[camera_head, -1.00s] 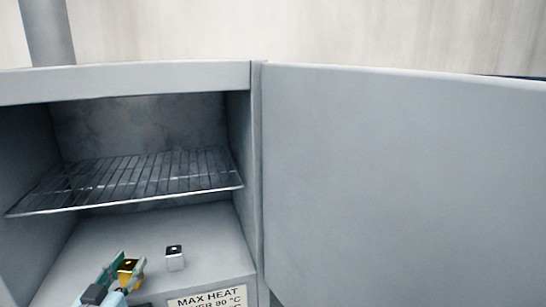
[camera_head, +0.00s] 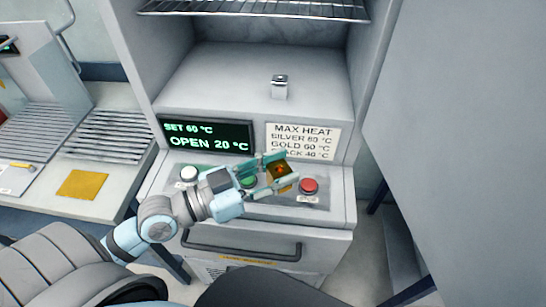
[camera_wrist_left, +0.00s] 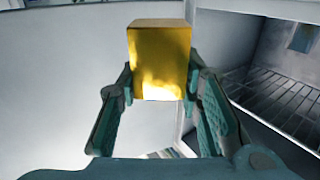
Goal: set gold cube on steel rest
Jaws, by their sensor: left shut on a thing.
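The gold cube (camera_head: 281,176) is held between the fingers of my left gripper (camera_head: 273,173), in front of the oven's control panel. In the left wrist view the cube (camera_wrist_left: 158,58) sits upright between the two fingertips (camera_wrist_left: 160,84). Slatted grey metal surfaces stand at the left: one slatted surface (camera_head: 114,137) beside the oven and another (camera_head: 38,130) farther left. I cannot tell which is the steel rest. My right gripper is not in view.
The display (camera_head: 206,136) reads OPEN 20 °C. A red button (camera_head: 310,186) is close to the held cube. The open door (camera_head: 460,120) fills the right. A yellow square (camera_head: 83,184) lies left.

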